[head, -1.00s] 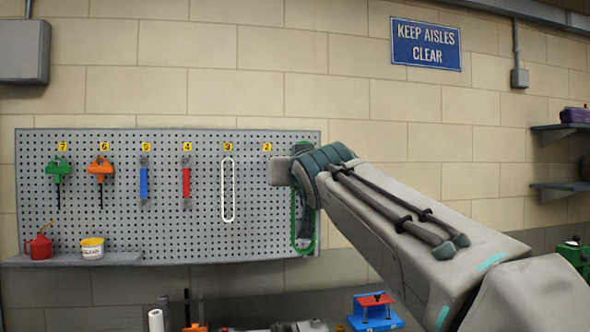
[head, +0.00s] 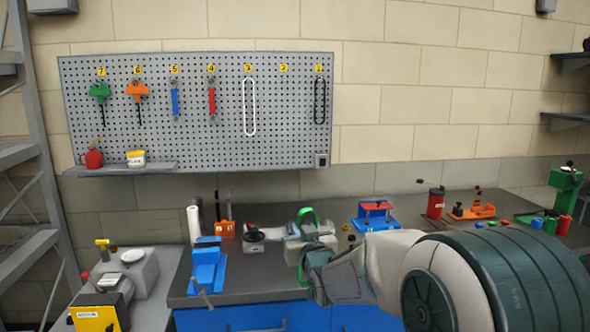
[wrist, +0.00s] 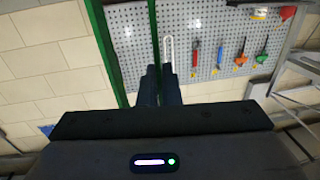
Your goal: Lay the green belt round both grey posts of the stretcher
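My gripper (wrist: 160,72) has its fingers close together on one strand of the green belt (wrist: 152,32) in the wrist view. The belt's other strand (wrist: 103,45) runs beside the fingers, apart from them. In the head view my gripper is turned away low over the bench, its fingertips hidden behind the wrist. The green belt (head: 308,213) shows as a loop arching above it. A pale grey device (head: 322,240) stands on the bench just behind the belt. It may be the stretcher, but its two posts cannot be made out behind my arm.
The pegboard (head: 215,135) holds a white belt (head: 249,107), a dark belt (head: 320,101) and several tools. A blue fixture (head: 207,268) stands left of my gripper, a blue-and-red fixture (head: 376,214) right of it. Bare bench top (head: 250,285) shows at the front.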

